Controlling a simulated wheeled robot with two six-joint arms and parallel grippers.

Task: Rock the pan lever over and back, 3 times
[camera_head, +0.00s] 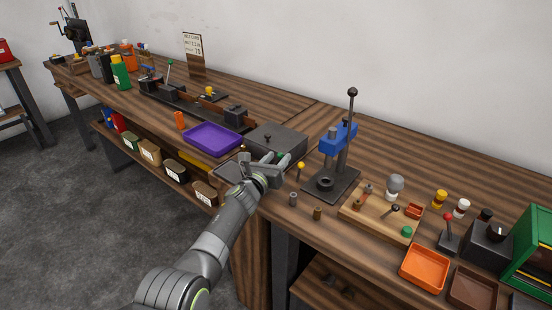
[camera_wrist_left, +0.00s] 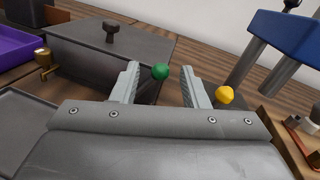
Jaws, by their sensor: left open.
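A green ball knob (camera_wrist_left: 160,72), probably the pan lever's, shows between my left gripper's fingers in the left wrist view; its stem is hidden. In the head view the green knob (camera_head: 281,156) is partly covered by my gripper. My left gripper (camera_head: 282,163) is open, at the front edge of the bench beside the dark grey lidded box (camera_head: 284,136). I cannot tell whether either finger touches the knob. A yellow knob (camera_head: 300,166) stands just right of the gripper and also shows in the wrist view (camera_wrist_left: 225,95). My right gripper is not in view.
A purple tray (camera_head: 213,139) lies left of the box, and a grey tray (camera_wrist_left: 22,125) lies close to the gripper. A blue and grey press (camera_head: 338,139) stands to the right. A wooden board with small parts (camera_head: 372,222) and an orange tray (camera_head: 425,268) lie farther right.

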